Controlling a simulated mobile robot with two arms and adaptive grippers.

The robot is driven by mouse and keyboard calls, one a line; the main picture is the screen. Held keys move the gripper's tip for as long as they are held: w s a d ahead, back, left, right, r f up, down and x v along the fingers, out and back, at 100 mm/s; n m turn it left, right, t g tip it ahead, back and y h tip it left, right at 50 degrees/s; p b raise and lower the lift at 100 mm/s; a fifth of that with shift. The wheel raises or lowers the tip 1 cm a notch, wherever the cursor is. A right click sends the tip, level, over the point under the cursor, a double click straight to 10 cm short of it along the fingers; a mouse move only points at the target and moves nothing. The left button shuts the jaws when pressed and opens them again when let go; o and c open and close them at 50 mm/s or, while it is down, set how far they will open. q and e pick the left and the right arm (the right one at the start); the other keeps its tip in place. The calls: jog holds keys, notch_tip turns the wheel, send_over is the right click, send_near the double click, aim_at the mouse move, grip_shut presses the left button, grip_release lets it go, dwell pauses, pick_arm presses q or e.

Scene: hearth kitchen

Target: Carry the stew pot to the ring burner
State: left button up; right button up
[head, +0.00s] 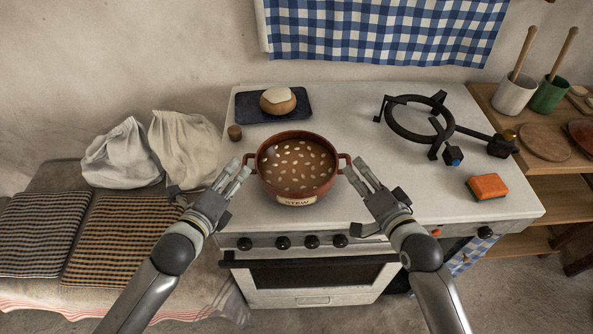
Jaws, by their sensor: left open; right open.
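The stew pot (297,195) is a reddish-brown, two-handled pot with a "STEW" label, filled with brown stew with pale pieces. It stands upright on the white stove top, left of its middle. The ring burner (389,113) is a black iron ring on legs at the back right of the stove, with nothing on it. My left gripper (240,170) is open at the pot's left handle. My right gripper (352,172) is open at the pot's right handle. Whether the fingers touch the handles, I cannot tell.
A dark blue tray (247,109) with a bread roll (278,101) lies behind the pot. An orange sponge (487,187) lies at the stove's right front. The stove top (400,180) between pot and burner is clear.

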aim_at(247, 155)
pick_arm(q)
jog(key=x, duration=0.9)
jog(key=shift+w, duration=0.15)
pick_arm(e)
jog(key=x, duration=0.9)
jog(key=shift+w, duration=0.15)
pick_arm(q)
jog(key=c, duration=1.1)
pick_arm(e)
jog(key=c, duration=1.1)
pick_arm(q)
grip_shut()
pick_arm(e)
jog(key=shift+d, duration=0.1)
grip_shut()
pick_arm(q)
jog(key=shift+a+f, duration=0.1)
pick_arm(e)
jog(key=shift+f, duration=0.1)
pick_arm(q)
jog(key=shift+f, duration=0.1)
pick_arm(e)
jog(key=shift+d, duration=0.1)
pick_arm(q)
jog(key=shift+a+r, duration=0.1)
jog(key=shift+r, duration=0.15)
pick_arm(e)
jog(key=shift+r, duration=0.2)
